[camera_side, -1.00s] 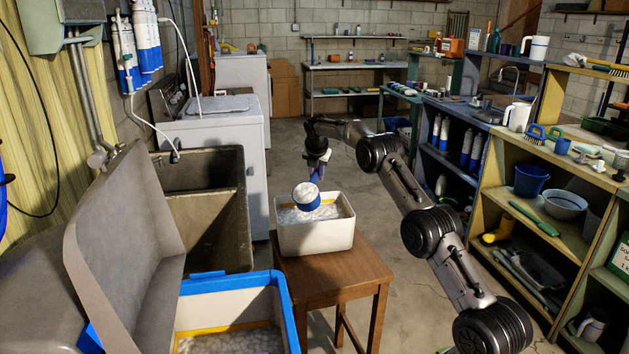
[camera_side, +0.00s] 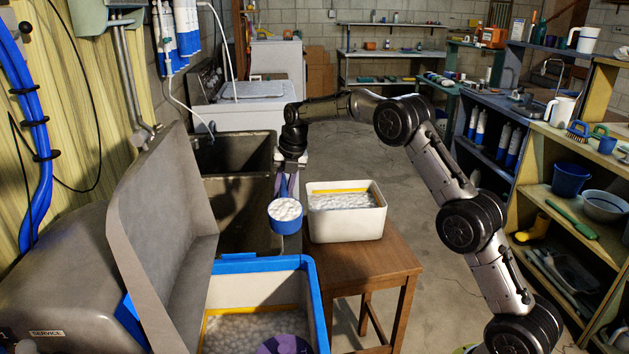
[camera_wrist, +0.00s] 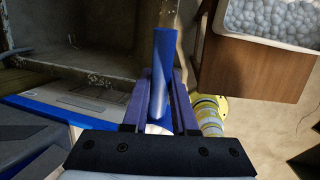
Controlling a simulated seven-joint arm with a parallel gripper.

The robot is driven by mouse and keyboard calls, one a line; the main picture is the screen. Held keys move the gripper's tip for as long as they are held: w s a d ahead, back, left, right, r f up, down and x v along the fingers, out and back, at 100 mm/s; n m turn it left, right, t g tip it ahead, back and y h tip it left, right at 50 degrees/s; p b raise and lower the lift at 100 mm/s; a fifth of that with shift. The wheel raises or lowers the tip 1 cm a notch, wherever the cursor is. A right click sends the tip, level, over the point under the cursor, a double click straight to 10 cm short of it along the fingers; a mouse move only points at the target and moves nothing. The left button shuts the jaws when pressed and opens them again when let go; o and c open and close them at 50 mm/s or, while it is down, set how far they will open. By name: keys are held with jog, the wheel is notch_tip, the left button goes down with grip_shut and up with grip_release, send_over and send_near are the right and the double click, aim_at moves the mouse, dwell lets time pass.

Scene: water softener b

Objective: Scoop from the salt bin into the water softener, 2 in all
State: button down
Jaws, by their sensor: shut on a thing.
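My gripper (camera_side: 289,165) is shut on the handle of a blue scoop (camera_side: 285,224). The scoop is heaped with white salt pellets and hangs level, between the salt bin and the softener. The white salt bin (camera_side: 345,229), with pellets inside, stands on the wooden stool just right of the scoop. The water softener (camera_side: 314,285) is at the lower left, its blue-rimmed tank open below the scoop, with pellets inside. Its grey lid (camera_side: 150,215) stands raised.
A stone sink (camera_side: 225,195) is behind the softener. The wooden stool (camera_side: 400,265) carries the bin. Shelves (camera_side: 590,170) with bottles, a bucket and tools line the right. Floor is clear between stool and shelves.

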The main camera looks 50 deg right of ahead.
jog(key=s+a+r+n+g+y, duration=0.1)
jog(key=a+r+n, duration=0.1)
jog(key=a, duration=0.8)
jog(key=s+a+r+n+g+y, duration=0.1)
jog(key=a+r+n, duration=0.15)
jog(key=a, duration=0.75)
jog(key=s+a+r+t+h, duration=0.3)
jog(key=s+r+t+h, duration=0.2)
jog(key=r+t, duration=0.5)
jog(key=s+n+t, duration=0.1)
jog(key=t, duration=0.1)
jog(key=shift+s+t, duration=0.25)
jog(key=shift+t, duration=0.05)
